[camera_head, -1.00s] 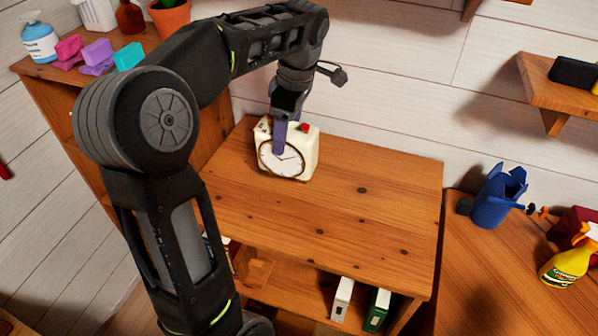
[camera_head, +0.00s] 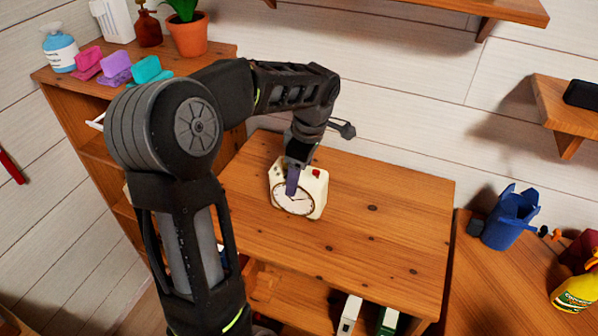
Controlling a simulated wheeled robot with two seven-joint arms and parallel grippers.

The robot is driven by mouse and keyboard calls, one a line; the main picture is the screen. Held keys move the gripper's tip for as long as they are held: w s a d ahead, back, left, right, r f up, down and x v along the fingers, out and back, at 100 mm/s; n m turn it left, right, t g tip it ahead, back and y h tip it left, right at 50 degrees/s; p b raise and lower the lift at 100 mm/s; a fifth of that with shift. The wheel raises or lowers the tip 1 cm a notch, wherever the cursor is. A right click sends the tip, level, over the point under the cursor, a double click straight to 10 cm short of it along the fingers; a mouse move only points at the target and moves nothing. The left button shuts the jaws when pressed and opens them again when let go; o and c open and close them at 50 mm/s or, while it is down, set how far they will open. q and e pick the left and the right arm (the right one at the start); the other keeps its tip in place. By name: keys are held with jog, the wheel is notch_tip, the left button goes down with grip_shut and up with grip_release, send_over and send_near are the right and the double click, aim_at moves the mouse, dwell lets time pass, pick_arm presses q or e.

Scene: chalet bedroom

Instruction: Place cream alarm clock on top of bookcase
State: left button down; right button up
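The cream alarm clock (camera_head: 315,192), with a round white face and a red button on top, is at the top of the wooden bookcase (camera_head: 385,225), toward its left side. It is slightly tilted in the picture. My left gripper (camera_head: 292,180) reaches down on it from above, with one purple finger across the clock face. The other finger is hidden behind the clock, and the grip looks shut on it. I cannot tell whether the clock's base touches the wood. My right gripper is not in view.
A taller shelf at the left (camera_head: 70,82) carries a soap bottle (camera_head: 60,50), coloured sponges and a potted plant (camera_head: 188,35). A desk at the right holds a blue cup (camera_head: 508,222) and a yellow spray bottle (camera_head: 578,290). The bookcase top right of the clock is clear.

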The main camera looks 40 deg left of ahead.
pick_arm(q)
jog(key=c, duration=0.7)
grip_release()
jog(key=shift+f, duration=0.15)
jog(key=shift+c, duration=0.2)
jog(key=o, duration=0.5)
jog(key=shift+c, duration=0.2)
jog(key=shift+r, duration=0.2)
jog(key=r, duration=0.4)
jog(key=d+r+b, duration=0.1)
jog(key=r, duration=0.1)
jog(key=shift+w, duration=0.2)
notch_tip(320, 180, up, 6)
jog(key=p, duration=0.4)
jog(key=shift+d+p, duration=0.35)
jog(key=shift+d, duration=0.05)
jog(key=shift+w, duration=0.1)
